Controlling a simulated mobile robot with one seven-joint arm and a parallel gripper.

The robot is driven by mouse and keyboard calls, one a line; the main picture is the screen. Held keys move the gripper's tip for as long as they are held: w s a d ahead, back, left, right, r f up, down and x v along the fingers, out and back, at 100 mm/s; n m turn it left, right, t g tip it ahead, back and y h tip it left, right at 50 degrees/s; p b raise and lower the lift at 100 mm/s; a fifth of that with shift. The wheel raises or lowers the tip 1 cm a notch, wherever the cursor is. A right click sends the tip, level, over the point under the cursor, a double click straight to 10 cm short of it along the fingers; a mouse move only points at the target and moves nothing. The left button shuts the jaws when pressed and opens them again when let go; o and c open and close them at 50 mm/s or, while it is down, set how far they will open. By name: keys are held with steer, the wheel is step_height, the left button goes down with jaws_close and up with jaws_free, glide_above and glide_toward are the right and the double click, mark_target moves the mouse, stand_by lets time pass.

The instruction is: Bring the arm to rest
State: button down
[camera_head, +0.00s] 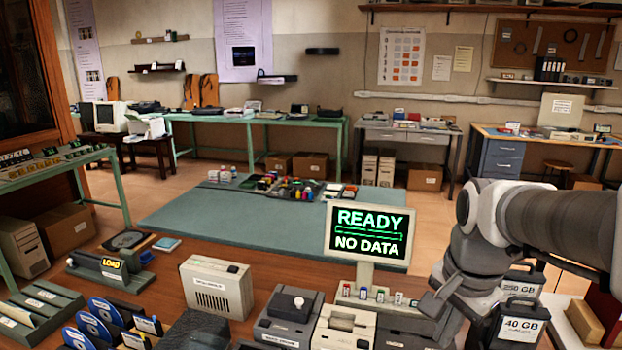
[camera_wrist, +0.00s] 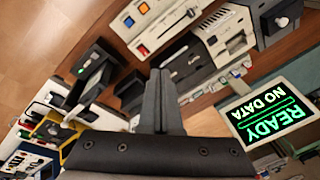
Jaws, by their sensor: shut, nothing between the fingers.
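My arm (camera_head: 545,225) reaches in from the right edge in the head view and bends down over the right part of the wooden bench. My gripper (camera_wrist: 161,76) is shut and empty in the wrist view, its two dark fingers together. It hangs above the bench, pointing toward the devices. The fingertips are hard to make out in the head view. A small monitor (camera_head: 369,233) reading "READY" and "NO DATA" stands just left of the arm. It also shows at the right of the wrist view (camera_wrist: 268,112).
A "40 GB" box (camera_head: 521,325) and a "250 GB" box (camera_head: 522,283) stand close beside my arm. Beige devices (camera_head: 216,287) and a disc rack (camera_head: 105,320) crowd the bench to the left. A green mat table (camera_head: 200,212) behind has bare room.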

steer(key=s+a+r+n+t+p, duration=0.1)
steer(key=s+a+r+n, duration=0.1)
steer(key=n, duration=0.4)
steer(key=s+a+r+n+t+p, duration=0.1)
steer(key=s+a+r+n+t, duration=0.1)
steer(key=s+a+n, duration=0.2)
steer(key=shift+s+r+n, duration=0.2)
steer(key=shift+s+n, duration=0.7)
steer(key=shift+s, duration=0.3)
